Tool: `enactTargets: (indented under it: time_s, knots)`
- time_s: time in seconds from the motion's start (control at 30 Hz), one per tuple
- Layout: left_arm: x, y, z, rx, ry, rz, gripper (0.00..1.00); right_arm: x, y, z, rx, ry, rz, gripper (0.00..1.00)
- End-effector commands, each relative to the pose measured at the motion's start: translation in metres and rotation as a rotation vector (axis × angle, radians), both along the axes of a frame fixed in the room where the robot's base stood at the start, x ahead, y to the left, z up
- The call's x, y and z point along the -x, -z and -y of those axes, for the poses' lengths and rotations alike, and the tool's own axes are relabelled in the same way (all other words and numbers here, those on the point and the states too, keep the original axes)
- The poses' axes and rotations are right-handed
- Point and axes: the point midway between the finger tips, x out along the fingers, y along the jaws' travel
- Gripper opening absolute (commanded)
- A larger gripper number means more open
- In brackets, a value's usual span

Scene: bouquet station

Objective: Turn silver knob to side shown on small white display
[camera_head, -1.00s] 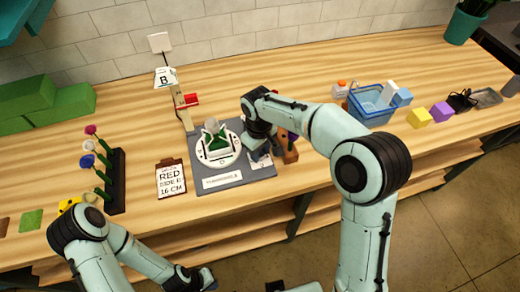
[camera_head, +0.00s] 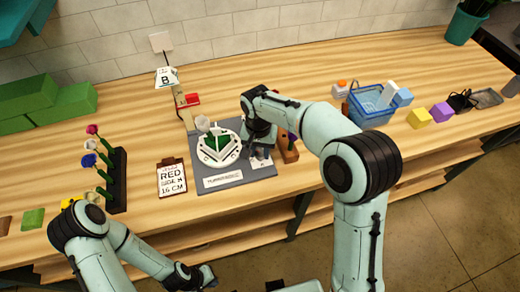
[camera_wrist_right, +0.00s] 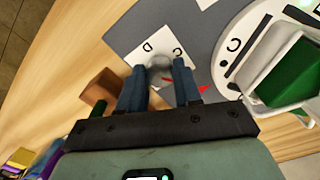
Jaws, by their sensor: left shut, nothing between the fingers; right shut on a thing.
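The silver knob (camera_wrist_right: 160,74) is between the fingertips of my right gripper (camera_wrist_right: 160,88) in the right wrist view. My right gripper (camera_head: 262,150) is shut on it at the right side of the grey board (camera_head: 236,180). A red mark shows on the knob; the letters D and C are printed beside it. On the board, a white turntable (camera_head: 211,156) carries a white holder with a green block (camera_head: 217,142). The small white display (camera_head: 166,77) on a post reads B. My left gripper (camera_head: 205,277) is shut and empty, in front of the table.
A clipboard card (camera_head: 172,178) reading RED, a side and 16 CM lies left of the board. A black rack with flowers (camera_head: 112,180) stands further left. A blue basket (camera_head: 371,105) and coloured blocks are at the right. A brown block (camera_head: 288,152) sits close beside my right gripper.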

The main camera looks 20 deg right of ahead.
Motion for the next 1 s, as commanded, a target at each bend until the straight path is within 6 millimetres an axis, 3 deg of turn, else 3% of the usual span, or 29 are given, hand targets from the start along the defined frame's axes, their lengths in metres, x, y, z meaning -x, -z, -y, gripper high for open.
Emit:
enactTargets:
  time_s: [0.5, 1.0]
  knots:
    - [-0.0026, -0.0032, 0.0000, 0.000, 0.000, 0.003, 0.00, -0.0013, -0.0008, 0.0001, 0.000, 0.442, 0.003, 0.03]
    - [-0.0036, -0.0044, 0.0000, 0.000, 0.000, 0.004, 0.00, -0.0015, -0.0007, 0.0003, 0.000, 0.620, 0.002, 0.03]
